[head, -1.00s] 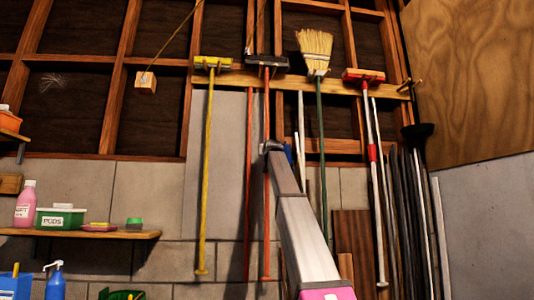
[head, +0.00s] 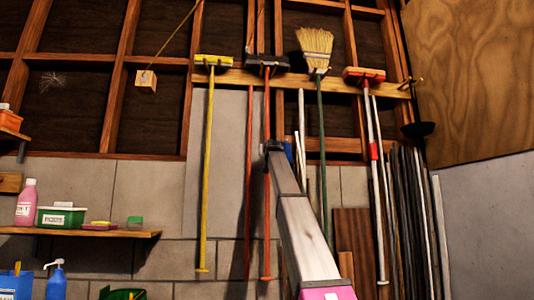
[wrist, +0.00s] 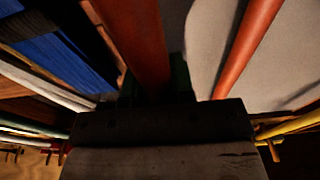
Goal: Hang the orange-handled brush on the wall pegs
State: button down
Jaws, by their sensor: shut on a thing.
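The orange-handled brush (head: 266,215) stands upright against the wall, its dark head (head: 268,61) level with the wooden peg rail (head: 230,78). I cannot tell whether its head rests on pegs. My gripper (head: 271,148) is shut on the orange handle below the rail. In the wrist view the handle (wrist: 135,40) runs into the dark jaws (wrist: 155,95), which are partly hidden by the gripper body. A second orange-red handle (head: 249,200) hangs just left, apart from my gripper; it also shows in the wrist view (wrist: 248,45).
A yellow brush (head: 206,170), a straw broom (head: 316,50) and a red-headed brush (head: 364,76) hang on the rail. Bare pegs (head: 411,84) stick out at its right end. Several poles (head: 405,200) lean at the right. A shelf (head: 90,232) holds bottles and boxes.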

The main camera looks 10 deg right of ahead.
jog(key=shift+f, duration=0.5)
jog(key=c, duration=0.9)
grip_release()
jog(key=shift+f, duration=0.1)
jog(key=shift+s, duration=0.15)
